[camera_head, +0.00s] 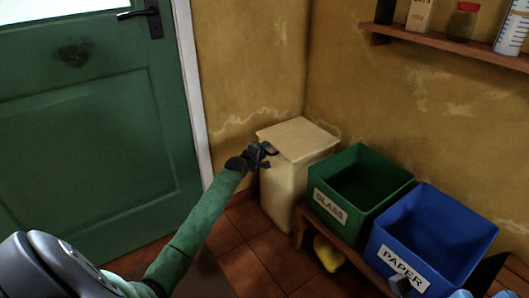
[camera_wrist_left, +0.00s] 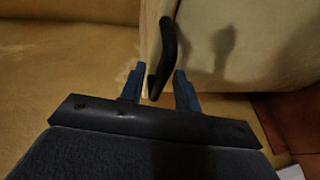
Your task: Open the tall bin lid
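The tall cream bin (camera_head: 285,188) stands in the corner. Its lid (camera_head: 297,136) lies flat and shut on top. My left gripper (camera_head: 264,154) is at the bin's left front edge, just below the lid. In the left wrist view a dark curved handle (camera_wrist_left: 168,45) is in front of the bin's pale face (camera_wrist_left: 245,50). The blue fingers of my left gripper (camera_wrist_left: 158,84) are apart, with the handle's lower end in the gap between them. I cannot tell whether they touch it.
A green GLASS crate (camera_head: 335,208) and a blue PAPER crate (camera_head: 405,268) stand on a low wooden bench right of the bin. A yellow object (camera_head: 328,253) lies beneath. A green door (camera_head: 95,150) is at left. A wall shelf (camera_head: 450,42) holds containers.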

